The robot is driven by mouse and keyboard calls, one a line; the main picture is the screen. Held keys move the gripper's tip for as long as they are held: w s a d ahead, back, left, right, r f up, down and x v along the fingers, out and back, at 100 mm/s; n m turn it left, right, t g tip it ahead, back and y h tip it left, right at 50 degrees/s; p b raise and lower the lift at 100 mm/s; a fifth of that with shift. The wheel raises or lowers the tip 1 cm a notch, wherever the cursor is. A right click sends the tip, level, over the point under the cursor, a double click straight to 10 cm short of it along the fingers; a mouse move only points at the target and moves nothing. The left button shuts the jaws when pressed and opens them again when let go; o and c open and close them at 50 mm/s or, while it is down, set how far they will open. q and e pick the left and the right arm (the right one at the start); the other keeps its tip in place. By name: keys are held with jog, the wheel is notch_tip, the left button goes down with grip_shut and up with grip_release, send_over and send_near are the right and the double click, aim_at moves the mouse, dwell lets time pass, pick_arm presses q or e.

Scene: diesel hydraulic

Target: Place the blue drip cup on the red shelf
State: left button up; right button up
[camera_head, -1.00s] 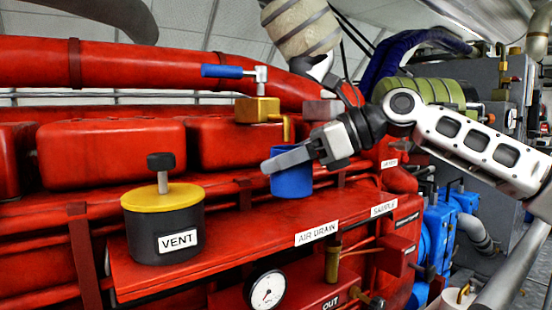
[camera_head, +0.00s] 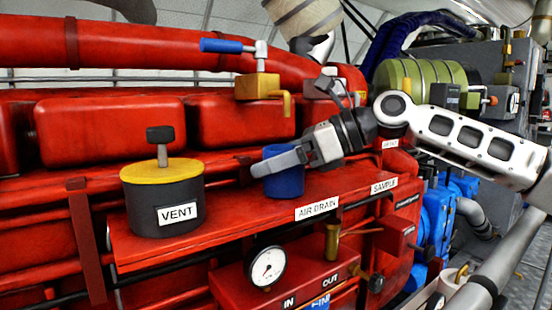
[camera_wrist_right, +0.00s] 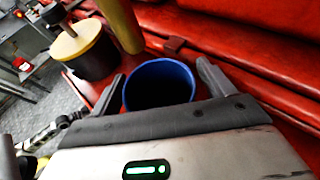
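The blue drip cup (camera_head: 285,182) is upright at the right part of the red shelf (camera_head: 240,208), behind the "AIR DRAIN" label. Its base is at or just above the shelf top; I cannot tell whether it touches. My right gripper (camera_head: 280,162) is shut on the cup, one finger crossing its near side. In the right wrist view the cup's open rim (camera_wrist_right: 160,84) sits between the two fingers (camera_wrist_right: 160,72). The far finger is hidden in the head view. My left gripper is not in view.
A dark pot with a yellow lid, marked "VENT" (camera_head: 163,205), stands at the shelf's left. A brass valve with a blue handle (camera_head: 257,86) is above and behind the cup. A gauge (camera_head: 267,267) is below. Shelf top between pot and cup is clear.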

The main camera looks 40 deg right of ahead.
jog(key=shift+r, duration=0.15)
jog(key=shift+s+d+r, duration=0.1)
pick_arm(q)
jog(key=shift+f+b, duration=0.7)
jog(key=shift+b, duration=0.15)
pick_arm(e)
jog(key=v, duration=0.3)
pick_arm(q)
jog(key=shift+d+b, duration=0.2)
jog(key=shift+b, duration=0.55)
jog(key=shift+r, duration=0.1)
pick_arm(e)
jog(key=v, duration=0.8)
jog(key=shift+s+d, duration=0.15)
jog(key=shift+s, duration=0.2)
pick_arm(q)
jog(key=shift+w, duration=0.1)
pick_arm(e)
jog(key=shift+r, duration=0.1)
